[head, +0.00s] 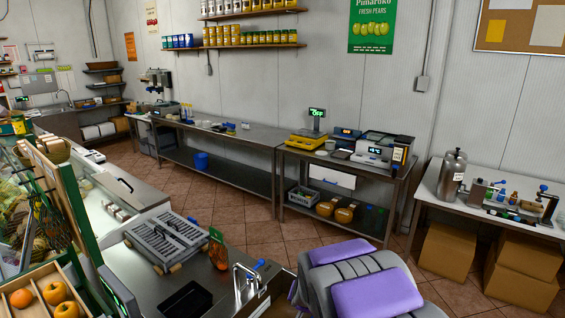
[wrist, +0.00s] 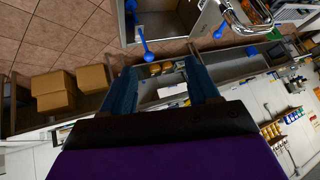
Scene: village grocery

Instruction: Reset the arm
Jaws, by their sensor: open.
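My gripper (wrist: 160,70) shows in the wrist view as two dark blue fingers set wide apart. Nothing is held between them; behind the gap I see a counter area and floor. The wrist view is turned, with tiled floor at the upper left and shelves at the lower right. In the head view, purple and grey parts of my own arm fill the bottom centre. I cannot make out my gripper's fingers there.
A steel counter (head: 174,281) with a grey rack and tap stands at the lower left. A steel table (head: 333,161) with scales stands behind. A white table (head: 440,190) with cardboard boxes (head: 447,250) beneath is at the right. Tiled floor (head: 255,232) is clear between.

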